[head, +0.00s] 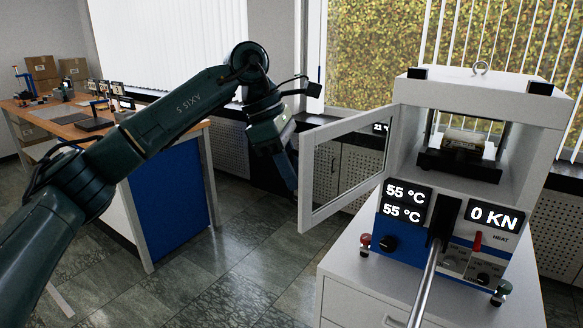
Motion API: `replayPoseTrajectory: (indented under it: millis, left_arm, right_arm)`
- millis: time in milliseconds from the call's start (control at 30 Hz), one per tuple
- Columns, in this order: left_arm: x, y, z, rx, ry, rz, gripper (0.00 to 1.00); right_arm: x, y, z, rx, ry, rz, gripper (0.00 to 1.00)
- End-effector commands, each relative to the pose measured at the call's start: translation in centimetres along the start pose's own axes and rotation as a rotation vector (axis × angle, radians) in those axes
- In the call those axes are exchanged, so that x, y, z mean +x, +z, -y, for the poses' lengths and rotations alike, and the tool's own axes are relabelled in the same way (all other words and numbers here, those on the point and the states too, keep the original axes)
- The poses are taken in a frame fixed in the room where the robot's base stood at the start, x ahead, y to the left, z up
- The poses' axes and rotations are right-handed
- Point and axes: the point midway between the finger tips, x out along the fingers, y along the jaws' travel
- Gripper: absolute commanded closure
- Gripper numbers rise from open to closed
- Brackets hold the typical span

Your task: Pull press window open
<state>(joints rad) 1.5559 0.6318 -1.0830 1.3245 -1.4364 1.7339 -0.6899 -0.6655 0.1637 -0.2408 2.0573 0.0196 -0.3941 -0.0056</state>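The press (540,112) stands on a white cabinet at the right. Its white-framed press window (306,185) is swung out to the left, well away from the front, and the chamber (462,145) is exposed. My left arm reaches in from the left and bends down at the wrist. My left gripper (287,170) points down beside the outer, free edge of the window frame. Its tips are dark and small there, so I cannot tell whether they touch the frame or how far apart they are. My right gripper is out of view.
The press front has displays, knobs and a long metal lever (424,285) that slants down toward me. The white cabinet (355,270) stands under it. A workbench (165,215) with tools and boxes is at the left. Tiled floor (235,275) lies free between bench and cabinet.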

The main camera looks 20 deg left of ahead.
Motion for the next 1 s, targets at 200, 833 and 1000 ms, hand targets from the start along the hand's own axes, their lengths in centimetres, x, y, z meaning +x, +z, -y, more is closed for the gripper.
replayPoseTrajectory:
  millis: [200, 833, 1000]
  left_arm:
    - [-1.6, 0.0, -0.1, 0.001, 0.003, 0.002, 0.68]
    - [-12.8, 0.1, 0.0, 0.001, 0.001, 0.001, 0.68]
    - [-13.2, 0.0, 0.0, 0.001, -0.001, 0.000, 0.68]
  right_arm:
    - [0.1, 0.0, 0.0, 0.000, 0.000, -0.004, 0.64]
    - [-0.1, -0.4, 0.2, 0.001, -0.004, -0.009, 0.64]
    - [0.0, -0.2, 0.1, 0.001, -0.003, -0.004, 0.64]
